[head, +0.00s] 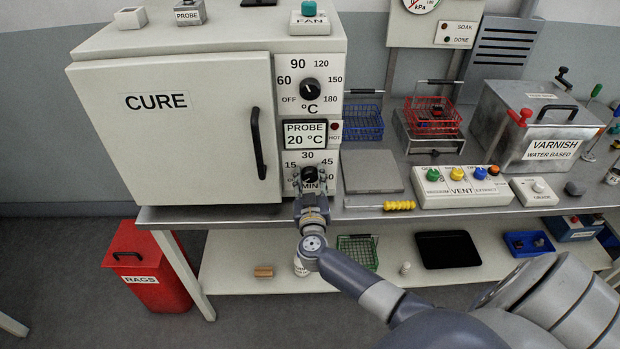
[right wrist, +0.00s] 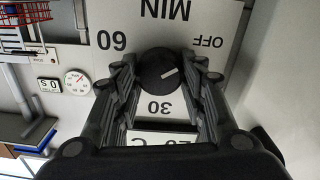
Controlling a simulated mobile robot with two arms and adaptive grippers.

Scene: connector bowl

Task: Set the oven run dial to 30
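The oven run dial (right wrist: 158,70) is a black round knob on the lower part of the oven's white control panel. In the right wrist view, which is upside down, its white mark points towards OFF, away from the 30. In the head view the dial (head: 309,174) is partly covered by my right gripper (head: 310,188). The fingers of my right gripper (right wrist: 160,68) sit on either side of the dial and appear to meet its edges. The right finger hides the 15 label in the wrist view. My left gripper is not in view.
The white CURE oven (head: 180,125) has its door closed, with a black handle (head: 257,143) left of the panel. The temperature dial (head: 310,89) is above.

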